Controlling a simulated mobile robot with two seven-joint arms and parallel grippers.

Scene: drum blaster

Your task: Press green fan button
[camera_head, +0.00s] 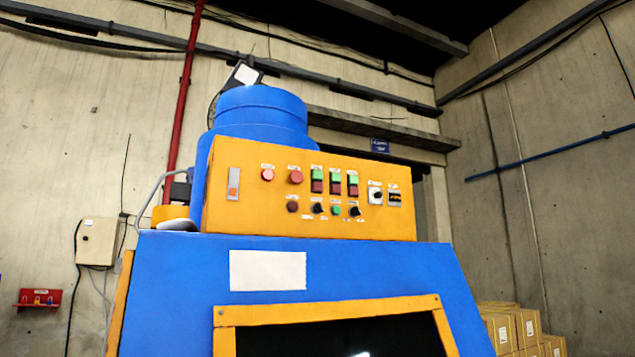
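A yellow control panel (310,220) sits on top of the blue blaster machine (190,270). Three paired switches stand in its upper row, each green over dark red: left (317,175), middle (335,176) and right (352,178). A small round green button (336,210) is in the lower row among dark knobs. The labels are too small to read, so I cannot tell which green button is the fan's. Neither of my grippers is in view.
A blue cylinder (262,108) rises behind the panel. A dark window in a yellow frame (325,312) is below it. Cardboard boxes (525,328) are stacked at the lower right. Space before the panel looks clear.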

